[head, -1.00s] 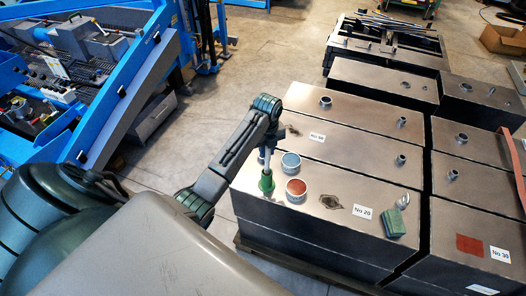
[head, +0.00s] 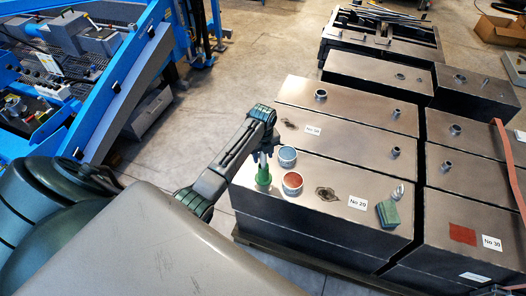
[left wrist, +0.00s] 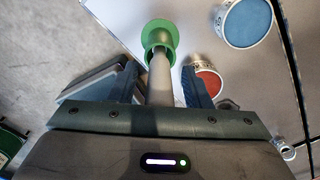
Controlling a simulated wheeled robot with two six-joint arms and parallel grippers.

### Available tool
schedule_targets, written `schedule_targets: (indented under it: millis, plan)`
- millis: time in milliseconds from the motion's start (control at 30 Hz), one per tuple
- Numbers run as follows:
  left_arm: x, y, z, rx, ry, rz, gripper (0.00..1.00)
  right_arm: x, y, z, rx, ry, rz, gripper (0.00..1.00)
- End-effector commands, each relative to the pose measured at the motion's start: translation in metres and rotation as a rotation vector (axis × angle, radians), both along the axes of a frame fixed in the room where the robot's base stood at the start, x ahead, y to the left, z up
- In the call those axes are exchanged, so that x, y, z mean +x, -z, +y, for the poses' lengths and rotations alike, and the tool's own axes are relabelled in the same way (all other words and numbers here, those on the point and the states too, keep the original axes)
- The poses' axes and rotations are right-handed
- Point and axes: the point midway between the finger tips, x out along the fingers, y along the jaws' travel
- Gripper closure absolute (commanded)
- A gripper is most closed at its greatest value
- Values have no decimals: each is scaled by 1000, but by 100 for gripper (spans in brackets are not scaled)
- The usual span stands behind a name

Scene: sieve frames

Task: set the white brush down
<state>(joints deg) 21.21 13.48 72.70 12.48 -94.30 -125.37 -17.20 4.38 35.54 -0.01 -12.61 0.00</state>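The white brush shows as a pale handle (left wrist: 160,82) in the left wrist view, running from between my fingers into a green cup-like piece (left wrist: 159,38) with a wide round disc. In the head view the green piece (head: 263,176) stands upright at the near left end of the box marked No 20. My left gripper (left wrist: 160,76) is open. Its fingers stand on both sides of the handle, with a gap visible on each side. In the head view it points down over the green piece. The bristles are not visible. My right gripper is in neither view.
A blue-topped tin (head: 287,156) and a red-topped tin (head: 292,182) stand close to the right of the green piece. A green block (head: 388,213) lies farther right. The metal boxes have short round necks. A blue machine (head: 120,75) stands at the left.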

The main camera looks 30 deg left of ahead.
Motion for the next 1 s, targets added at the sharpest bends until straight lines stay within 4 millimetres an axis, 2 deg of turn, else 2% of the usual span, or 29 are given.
schedule_targets:
  millis: [233, 367, 467, 800, 1000]
  plan:
    - [0, -1, 0, 0, 0, 0, 57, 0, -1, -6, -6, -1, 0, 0]
    - [1, -8, 0, 1, 1, -3, 57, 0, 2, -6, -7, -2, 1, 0]
    - [1, -23, 0, 1, 1, -5, 57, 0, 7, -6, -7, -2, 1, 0]
    - [1, -95, 0, 0, 1, -5, 57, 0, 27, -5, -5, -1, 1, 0]
    - [1, -119, 0, 0, -1, -2, 57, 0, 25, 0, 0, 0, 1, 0]
